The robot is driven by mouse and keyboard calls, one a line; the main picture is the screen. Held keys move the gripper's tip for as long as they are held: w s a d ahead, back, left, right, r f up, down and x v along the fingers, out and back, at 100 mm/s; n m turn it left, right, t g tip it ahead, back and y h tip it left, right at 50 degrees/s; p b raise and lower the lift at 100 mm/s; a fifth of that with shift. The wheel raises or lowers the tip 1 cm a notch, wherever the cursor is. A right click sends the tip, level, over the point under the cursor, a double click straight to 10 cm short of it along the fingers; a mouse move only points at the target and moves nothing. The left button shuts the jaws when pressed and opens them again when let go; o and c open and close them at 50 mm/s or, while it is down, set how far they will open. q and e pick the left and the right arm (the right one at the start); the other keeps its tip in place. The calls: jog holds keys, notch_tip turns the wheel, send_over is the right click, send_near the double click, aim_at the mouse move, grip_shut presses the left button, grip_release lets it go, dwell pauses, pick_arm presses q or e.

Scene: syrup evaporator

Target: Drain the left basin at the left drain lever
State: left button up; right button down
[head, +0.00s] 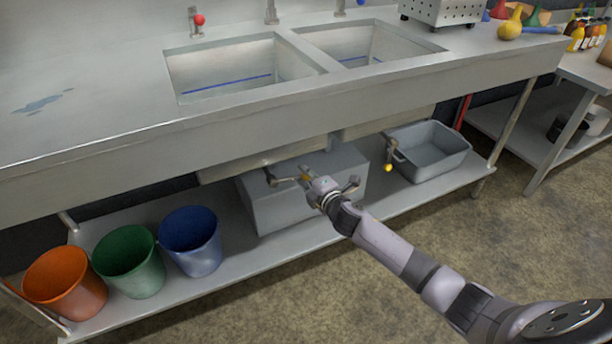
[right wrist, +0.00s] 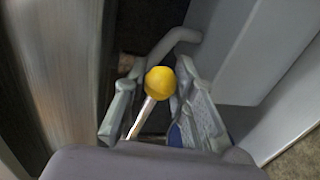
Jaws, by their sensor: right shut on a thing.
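The left basin (head: 240,75) is a pale metal sink set in the counter, with a blue line across its inner wall. Below it, a drain pipe (head: 270,174) comes out under the counter. My right gripper (head: 318,182) is at this drain, in front of a grey box. In the right wrist view, the left drain lever's yellow knob (right wrist: 160,82) and pale rod (right wrist: 142,118) lie between the fingers (right wrist: 160,95), which are shut on the lever. In the head view the gripper mostly hides this lever. My left gripper is out of view.
The grey box (head: 270,210) stands on the lower shelf, right of orange (head: 65,285), green (head: 130,262) and blue (head: 192,242) buckets. Floor in front is clear.

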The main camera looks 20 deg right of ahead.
jog(key=shift+r, duration=0.1)
jog(key=c, duration=1.3)
grip_release()
jog(key=shift+s, duration=0.5)
jog(key=v, duration=1.1)
